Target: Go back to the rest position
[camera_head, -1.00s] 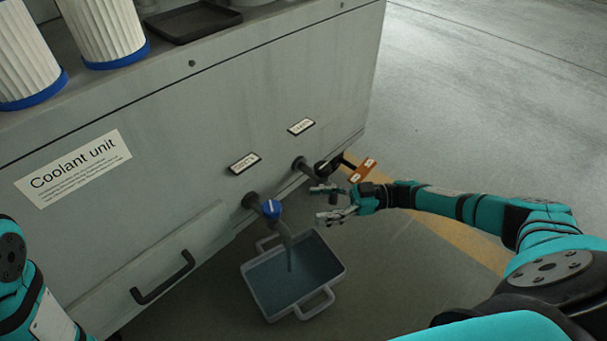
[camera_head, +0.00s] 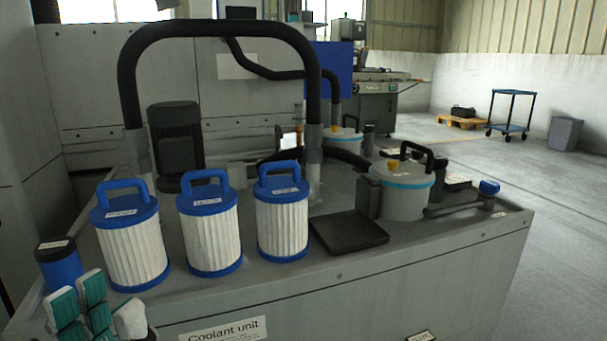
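My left gripper (camera_head: 96,304) is at the bottom left, in front of the coolant unit (camera_head: 370,301). Its teal and white fingers point up and stand apart, so it looks open. I see nothing held in it. It is just below the blue cylinder and the leftmost filter. Its wrist and arm are cut off by the picture's lower edge. My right gripper and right arm are out of view.
Three white pleated filters (camera_head: 210,236) with blue handles stand on the unit's top. A black tray (camera_head: 348,232), a lidded grey pot (camera_head: 405,192) and a blue cylinder (camera_head: 60,268) are there too.

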